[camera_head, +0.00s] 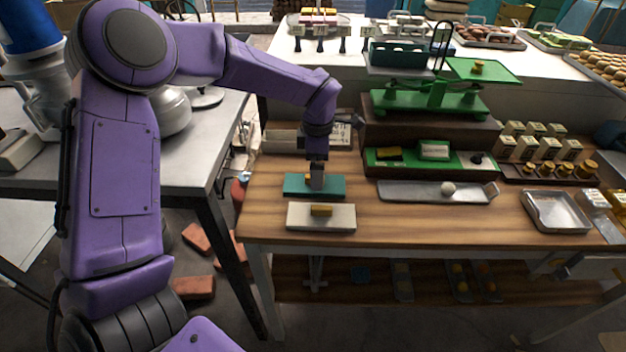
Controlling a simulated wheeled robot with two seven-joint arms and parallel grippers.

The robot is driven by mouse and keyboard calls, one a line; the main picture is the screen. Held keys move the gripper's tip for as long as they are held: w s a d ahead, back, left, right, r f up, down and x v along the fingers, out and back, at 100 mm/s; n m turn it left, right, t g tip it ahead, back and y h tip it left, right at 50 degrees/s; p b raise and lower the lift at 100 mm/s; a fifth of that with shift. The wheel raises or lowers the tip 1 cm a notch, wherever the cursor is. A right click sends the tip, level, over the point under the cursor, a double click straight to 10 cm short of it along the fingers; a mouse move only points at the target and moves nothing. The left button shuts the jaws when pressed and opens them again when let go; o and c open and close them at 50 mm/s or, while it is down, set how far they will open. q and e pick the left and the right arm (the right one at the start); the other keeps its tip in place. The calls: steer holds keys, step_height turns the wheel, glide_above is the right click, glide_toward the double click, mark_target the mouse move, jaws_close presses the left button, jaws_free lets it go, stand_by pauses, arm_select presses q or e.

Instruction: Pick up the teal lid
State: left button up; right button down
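The teal lid (334,187) is a flat rectangle lying on the wooden table near its left end. A bit of its brass handle shows beside my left gripper's fingers. My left gripper (317,182) points straight down at the middle of the lid, with its fingertips at the handle. The fingers overlap the handle, so I cannot tell whether they are closed on it. The lid looks flat on the table. My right gripper is not in view.
A cream lid (338,221) with a brass handle lies just in front of the teal one. A grey metal tray (415,196) with a white ball is to the right. A green balance scale (430,101) stands behind on a brown box. The table's middle front is clear.

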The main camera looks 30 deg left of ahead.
mark_target(295, 185)
arm_select(q)
steer(key=f, duration=0.2)
steer(key=w+f+p, duration=0.1)
steer(key=f, duration=0.2)
steer(key=shift+d, duration=0.2)
steer(key=shift+s, duration=0.15)
steer(key=shift+s+r, duration=0.1)
steer(key=shift+r, duration=0.05)
steer(key=shift+c, duration=0.9)
steer(key=c, duration=0.9)
steer(key=shift+o, duration=0.2)
